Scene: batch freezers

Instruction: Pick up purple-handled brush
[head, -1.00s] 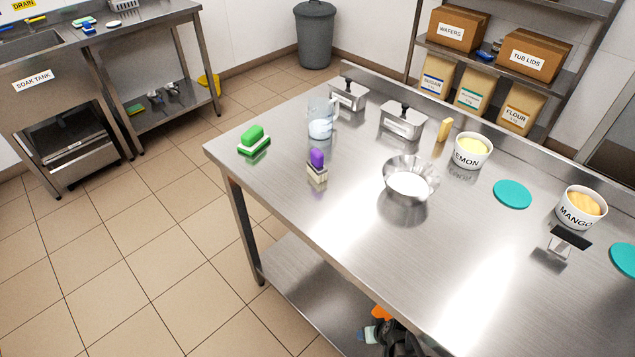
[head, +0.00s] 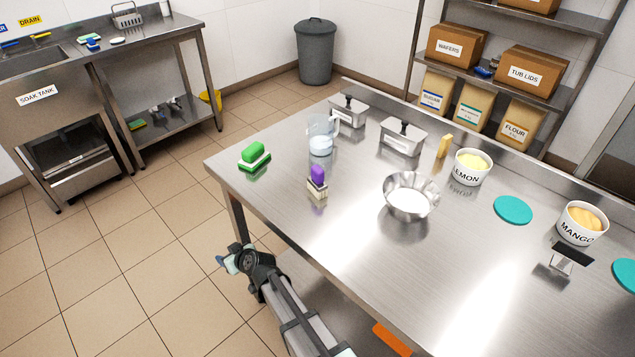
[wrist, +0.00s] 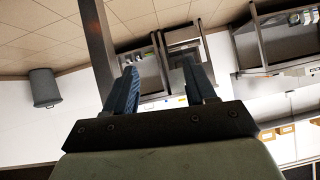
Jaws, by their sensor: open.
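The purple-handled brush (head: 317,182) stands on the steel table near its left front edge, with its pale bristle block down and purple handle up. My gripper (head: 226,259) is low in front of the table's left corner, over the floor and apart from the brush. In the wrist view my gripper's two blue fingers (wrist: 163,88) are spread with nothing between them. The brush is not visible in the wrist view.
A clear jug (head: 321,138) stands behind, and a metal bowl (head: 411,196) to the right. The steel table's (head: 290,225) front edge lies between my gripper and the brush.

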